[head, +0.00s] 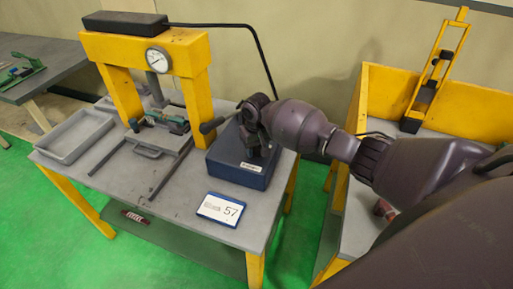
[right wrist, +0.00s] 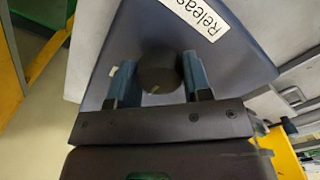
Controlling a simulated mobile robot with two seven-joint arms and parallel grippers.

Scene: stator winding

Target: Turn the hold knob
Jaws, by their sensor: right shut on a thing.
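The dark round hold knob (right wrist: 158,72) sits on the sloping face of a dark blue control box (head: 226,166). In the right wrist view it stands between the two bluish fingers of my right gripper (right wrist: 158,84), which is shut on it. In the head view my right gripper (head: 251,122) reaches the box from the right and hides the knob. My left gripper is not in view.
A yellow-walled bench (head: 481,108) is at right.

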